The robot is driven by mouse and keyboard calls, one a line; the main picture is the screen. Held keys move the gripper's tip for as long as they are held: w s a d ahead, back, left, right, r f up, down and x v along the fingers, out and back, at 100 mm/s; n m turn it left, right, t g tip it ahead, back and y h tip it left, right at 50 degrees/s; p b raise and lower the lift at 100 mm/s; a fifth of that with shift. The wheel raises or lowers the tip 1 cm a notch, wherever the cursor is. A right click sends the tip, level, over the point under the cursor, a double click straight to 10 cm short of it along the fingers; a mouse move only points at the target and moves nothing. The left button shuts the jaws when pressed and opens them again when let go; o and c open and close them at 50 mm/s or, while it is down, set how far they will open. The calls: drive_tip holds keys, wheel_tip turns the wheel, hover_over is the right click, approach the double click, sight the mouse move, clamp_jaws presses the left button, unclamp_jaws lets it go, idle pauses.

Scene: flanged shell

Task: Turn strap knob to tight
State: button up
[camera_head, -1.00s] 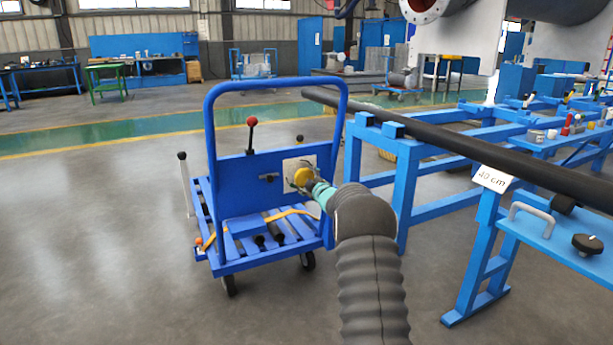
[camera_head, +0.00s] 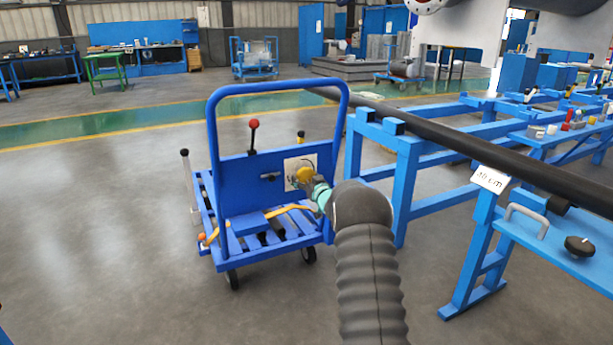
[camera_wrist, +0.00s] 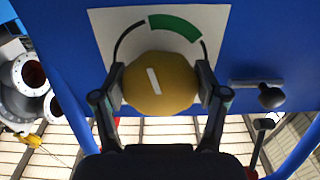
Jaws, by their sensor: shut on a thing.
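The strap knob (camera_wrist: 172,85) is round and yellow with a white pointer line, on a white plate (camera_wrist: 103,22) with a black arc and a green band (camera_wrist: 176,26). In the wrist view the line tilts to the upper left, toward about the left end of the green band. My gripper (camera_wrist: 161,88) has one finger on each side of the knob, closed on it. In the head view my gripper (camera_head: 309,184) is at the knob (camera_head: 304,173) on the blue cart's panel (camera_head: 236,173). An orange strap (camera_head: 232,229) crosses the cart's slatted deck.
A red-tipped lever (camera_head: 253,125) and a small black handle (camera_head: 269,177) sit left of the knob. A blue frame (camera_head: 407,185) with a long black pipe (camera_head: 455,145) stands close right of the cart. The floor left is clear.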

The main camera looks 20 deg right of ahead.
drive_tip(key=m+p, duration=0.2)
drive_tip(key=m, duration=0.4)
drive_tip(key=shift+a+m, duration=0.15)
drive_tip(key=shift+m, duration=0.15)
idle(0.4)
drive_tip(key=o, duration=1.2)
drive_tip(key=shift+c, duration=0.2)
drive_tip(key=shift+s, duration=0.1)
drive_tip(key=s, duration=1.1)
drive_tip(key=shift+s+d, duration=0.2)
drive_tip(key=shift+s, duration=0.2)
